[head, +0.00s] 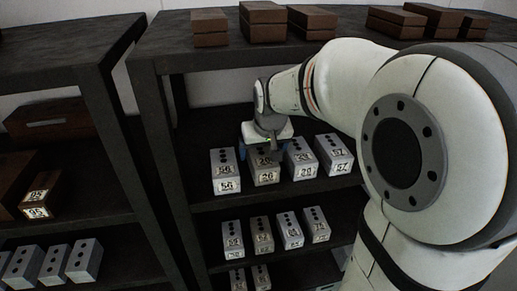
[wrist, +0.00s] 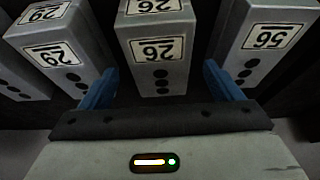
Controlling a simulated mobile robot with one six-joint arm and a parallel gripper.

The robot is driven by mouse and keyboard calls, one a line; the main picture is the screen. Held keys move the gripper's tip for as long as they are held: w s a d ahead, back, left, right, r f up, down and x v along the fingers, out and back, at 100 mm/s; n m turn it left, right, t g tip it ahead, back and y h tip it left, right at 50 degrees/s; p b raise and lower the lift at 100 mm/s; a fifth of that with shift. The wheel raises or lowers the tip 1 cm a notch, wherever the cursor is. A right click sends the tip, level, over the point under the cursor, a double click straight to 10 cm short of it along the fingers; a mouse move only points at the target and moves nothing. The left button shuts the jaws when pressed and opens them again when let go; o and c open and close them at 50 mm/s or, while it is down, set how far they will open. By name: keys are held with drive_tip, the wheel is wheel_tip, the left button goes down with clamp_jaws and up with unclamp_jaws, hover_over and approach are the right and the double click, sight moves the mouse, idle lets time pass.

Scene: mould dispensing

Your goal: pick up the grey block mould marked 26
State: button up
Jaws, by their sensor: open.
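The grey block mould marked 26 (head: 265,171) stands on the upper open shelf in the head view, between the mould marked 56 and the one marked 29. In the wrist view the 26 mould (wrist: 158,70) is in the middle, its label upside down, with dark holes on its top. My gripper (head: 265,143) is over the back part of the 26 mould. In the wrist view my gripper (wrist: 159,88) is open, with one blue finger on each side of that mould's near end. Visible gaps separate the fingers from the mould.
The mould marked 56 (head: 226,172) and the mould marked 29 (head: 301,164) stand close on either side; one marked 57 (head: 335,155) is farther right. The lower shelf (head: 205,238) holds several smaller moulds. Brown blocks (head: 263,20) sit on the top board above my arm.

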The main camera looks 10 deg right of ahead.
sight(262, 154)
drive_tip(key=x, duration=0.4)
drive_tip(key=shift+w+f+p, duration=0.1)
drive_tip(key=shift+f+p, duration=0.15)
drive_tip(key=shift+p, duration=0.15)
drive_tip(key=shift+f, duration=0.1)
drive_tip(key=shift+f+b, duration=0.25)
drive_tip(key=shift+b, duration=0.15)
drive_tip(key=shift+r, duration=0.1)
drive_tip(key=c, duration=1.6)
